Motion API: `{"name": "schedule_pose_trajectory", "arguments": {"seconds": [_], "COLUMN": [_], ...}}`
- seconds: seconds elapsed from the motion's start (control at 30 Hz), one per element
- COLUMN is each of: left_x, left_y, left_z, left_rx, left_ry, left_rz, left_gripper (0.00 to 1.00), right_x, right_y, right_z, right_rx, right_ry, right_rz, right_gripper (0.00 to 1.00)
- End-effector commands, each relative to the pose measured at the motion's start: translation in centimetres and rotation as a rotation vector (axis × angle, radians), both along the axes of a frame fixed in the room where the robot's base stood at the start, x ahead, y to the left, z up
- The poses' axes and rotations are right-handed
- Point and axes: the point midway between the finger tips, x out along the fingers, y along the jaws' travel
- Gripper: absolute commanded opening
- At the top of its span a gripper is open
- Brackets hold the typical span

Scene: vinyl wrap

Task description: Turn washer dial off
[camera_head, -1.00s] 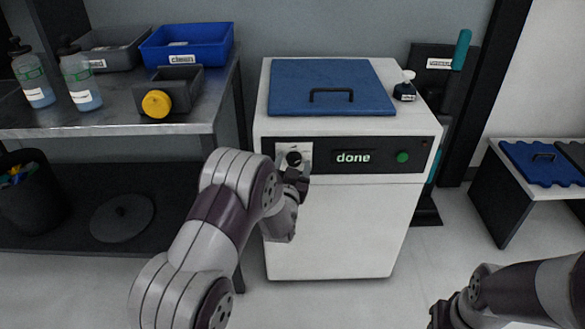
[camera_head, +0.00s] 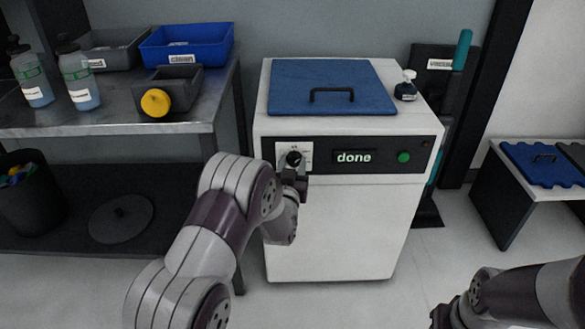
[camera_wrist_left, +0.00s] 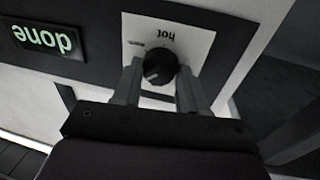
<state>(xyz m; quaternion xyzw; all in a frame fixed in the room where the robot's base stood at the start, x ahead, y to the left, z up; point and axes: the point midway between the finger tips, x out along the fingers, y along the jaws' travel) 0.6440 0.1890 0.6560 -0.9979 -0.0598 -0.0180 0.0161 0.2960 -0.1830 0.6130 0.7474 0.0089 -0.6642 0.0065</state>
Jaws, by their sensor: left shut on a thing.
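The washer (camera_head: 340,225) is a white cabinet with a black front panel and a display (camera_head: 354,157) that reads "done". Its round black dial (camera_head: 294,158) sits on a white plate at the panel's left end. In the left wrist view the dial (camera_wrist_left: 159,66) has a pale pointer mark, and the plate reads "hot", upside down. My left gripper (camera_wrist_left: 158,85) is shut on the dial, with one finger on each side of it. In the head view it (camera_head: 297,173) partly covers the plate. My right gripper (camera_head: 440,314) is at the lower right, its fingers too small and dark to read.
A green button (camera_head: 403,157) is on the panel. A metal table (camera_head: 115,115) with bins and bottles stands left. A low bench (camera_head: 500,200) is at right.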

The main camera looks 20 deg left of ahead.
Motion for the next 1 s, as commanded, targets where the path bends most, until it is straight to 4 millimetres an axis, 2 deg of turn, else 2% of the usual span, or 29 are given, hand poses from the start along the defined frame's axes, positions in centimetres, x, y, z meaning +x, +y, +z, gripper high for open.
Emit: {"name": "schedule_pose_trajectory", "arguments": {"seconds": [0.6, 1.0], "left_x": [0.0, 0.0], "left_y": [-0.1, -0.1], "left_z": [-0.6, -0.6], "left_rx": [-0.537, -0.749], "left_ry": [-0.154, -0.212], "left_rz": [-0.002, -0.001], "left_gripper": [0.12, 0.12], "right_x": [0.0, 0.0], "right_y": [0.0, 0.0], "right_z": [-3.5, -4.6], "right_rx": [0.0, 0.0], "right_ry": [0.0, 0.0], "right_rz": [0.0, 0.0], "right_gripper": [0.43, 0.43]}}
